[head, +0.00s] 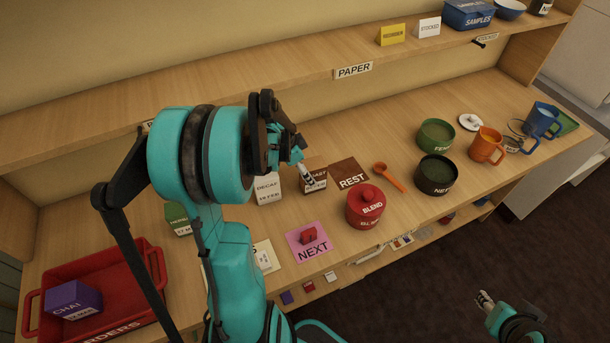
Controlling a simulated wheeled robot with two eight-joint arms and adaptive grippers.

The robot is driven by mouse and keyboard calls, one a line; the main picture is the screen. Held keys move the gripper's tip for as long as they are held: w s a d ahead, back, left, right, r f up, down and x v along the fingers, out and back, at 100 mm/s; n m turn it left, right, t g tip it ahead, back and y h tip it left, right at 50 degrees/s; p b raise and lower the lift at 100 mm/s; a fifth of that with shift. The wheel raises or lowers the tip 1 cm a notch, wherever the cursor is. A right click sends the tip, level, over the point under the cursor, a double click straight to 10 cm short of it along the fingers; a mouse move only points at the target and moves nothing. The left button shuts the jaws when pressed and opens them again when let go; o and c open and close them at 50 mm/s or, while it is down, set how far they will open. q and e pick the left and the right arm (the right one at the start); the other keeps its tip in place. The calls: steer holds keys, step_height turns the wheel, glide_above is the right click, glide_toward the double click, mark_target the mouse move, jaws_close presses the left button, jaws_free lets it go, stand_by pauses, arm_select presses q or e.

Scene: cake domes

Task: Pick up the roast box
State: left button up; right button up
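The roast box (316,184) is a small dark brown box with a white label, partly covered by my gripper. It stands on the counter between the white decaf box (267,190) and the brown REST mat (348,172). My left gripper (305,171) reaches down at the roast box, with its fingertips over the top and upper front of it. I cannot tell whether the fingers touch the box or how far apart they are. My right gripper (485,298) is at the lower right, in front of the counter and away from the boxes; its opening is unclear.
A pink NEXT mat (306,252) holds a small red object. A red tray (95,315) holds a purple chai box (74,300). Bowls and mugs stand farther right.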

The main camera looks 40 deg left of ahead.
arm_select(q)
steer(key=x, duration=0.2)
steer(key=shift+w+f, duration=0.2)
steer(key=shift+f, duration=0.2)
steer(key=c, duration=1.4)
steer(key=shift+r, duration=0.1)
